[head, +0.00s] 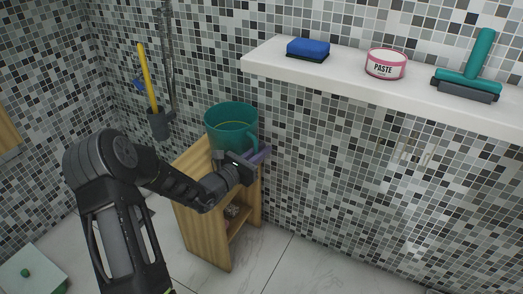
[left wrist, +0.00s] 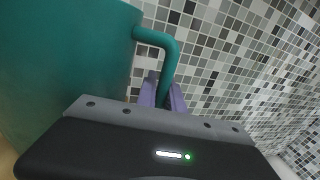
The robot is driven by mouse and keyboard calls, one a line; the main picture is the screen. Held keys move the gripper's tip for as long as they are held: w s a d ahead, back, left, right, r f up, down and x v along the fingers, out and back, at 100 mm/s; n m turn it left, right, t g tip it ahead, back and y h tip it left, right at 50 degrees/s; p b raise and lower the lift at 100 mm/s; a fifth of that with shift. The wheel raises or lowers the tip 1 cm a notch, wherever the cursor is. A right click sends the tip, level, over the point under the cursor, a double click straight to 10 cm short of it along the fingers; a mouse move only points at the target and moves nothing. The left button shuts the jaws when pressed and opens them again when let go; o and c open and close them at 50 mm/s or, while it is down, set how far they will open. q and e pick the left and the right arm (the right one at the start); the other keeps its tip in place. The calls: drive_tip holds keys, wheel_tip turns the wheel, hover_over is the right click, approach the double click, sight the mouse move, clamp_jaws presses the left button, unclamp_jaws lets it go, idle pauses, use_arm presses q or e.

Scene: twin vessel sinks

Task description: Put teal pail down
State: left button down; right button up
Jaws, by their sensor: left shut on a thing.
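The teal pail (head: 228,117) is upright over the top of a small wooden shelf stand (head: 203,222) in the head view. I cannot tell whether its base rests on the stand's top. It also fills the left of the left wrist view (left wrist: 62,62), with its handle (left wrist: 168,52) to the right. My left gripper (head: 260,156) is beside the pail, its purple fingers shut on the handle. The fingers show in the left wrist view (left wrist: 163,95), with the handle's lower end between them. My arm hides part of the stand. My right gripper is not in view.
A white wall ledge (head: 340,80) holds a blue sponge (head: 308,48), a pink paste tin (head: 386,64) and a teal squeegee (head: 476,62). A yellow-handled tool (head: 149,78) stands in a dark holder (head: 159,125) on the left wall. The tiled floor (head: 320,265) right of the stand is clear.

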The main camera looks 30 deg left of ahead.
use_arm(q)
drive_tip(key=shift+f, duration=0.1)
drive_tip(key=c, duration=1.4)
unclamp_jaws()
drive_tip(key=s, duration=0.2)
drive_tip(key=s+a+p, duration=0.1)
drive_tip(key=s, duration=0.2)
drive_tip(key=s+p, duration=0.1)
drive_tip(key=s, duration=0.1)
drive_tip(key=shift+s+a, duration=0.25)
drive_tip(key=shift+s, duration=0.1)
